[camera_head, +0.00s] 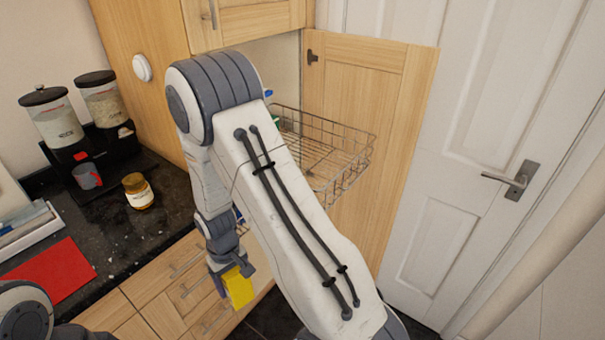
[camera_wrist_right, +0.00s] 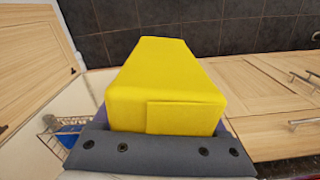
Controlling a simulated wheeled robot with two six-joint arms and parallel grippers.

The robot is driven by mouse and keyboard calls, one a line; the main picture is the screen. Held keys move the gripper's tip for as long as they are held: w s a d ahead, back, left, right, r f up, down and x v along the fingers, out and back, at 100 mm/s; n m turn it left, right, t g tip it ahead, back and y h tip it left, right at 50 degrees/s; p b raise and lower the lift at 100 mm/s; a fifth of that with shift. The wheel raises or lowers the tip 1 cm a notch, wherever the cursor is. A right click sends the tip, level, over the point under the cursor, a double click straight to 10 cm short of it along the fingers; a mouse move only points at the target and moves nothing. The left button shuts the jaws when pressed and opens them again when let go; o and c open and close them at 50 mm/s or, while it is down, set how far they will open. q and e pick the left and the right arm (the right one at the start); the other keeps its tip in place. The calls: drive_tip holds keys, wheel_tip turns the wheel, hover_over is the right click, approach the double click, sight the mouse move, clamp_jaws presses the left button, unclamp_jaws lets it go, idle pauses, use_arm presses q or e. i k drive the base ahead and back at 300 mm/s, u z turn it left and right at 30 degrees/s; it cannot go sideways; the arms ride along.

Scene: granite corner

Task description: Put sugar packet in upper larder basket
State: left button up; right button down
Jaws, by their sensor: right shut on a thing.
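The yellow sugar packet (camera_head: 238,287) is held in my right gripper (camera_head: 231,272), low in front of the wooden drawer fronts. In the right wrist view the packet (camera_wrist_right: 165,85) fills the middle, with a dark gripper part (camera_wrist_right: 160,152) across its near end. The upper larder basket (camera_head: 345,180), a wire basket, is pulled out beside the open larder door, above and to the right of the packet. My right arm hides its left part. My left gripper is out of view; only part of the left arm shows at lower left.
The open larder door (camera_head: 385,130) stands right of the basket, before a white door (camera_head: 470,130). A dark worktop (camera_head: 165,205) at left carries a jar (camera_head: 137,191), a mug (camera_head: 87,176), canisters (camera_head: 53,120) and a red mat (camera_head: 50,273). Wire and blue items (camera_wrist_right: 65,128) show at lower left in the wrist view.

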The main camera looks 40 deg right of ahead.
sight(313, 156)
drive_tip(key=k, duration=0.7)
drive_tip(key=u, duration=0.4)
drive_tip(key=i, duration=0.95)
drive_tip(key=z, duration=1.85)
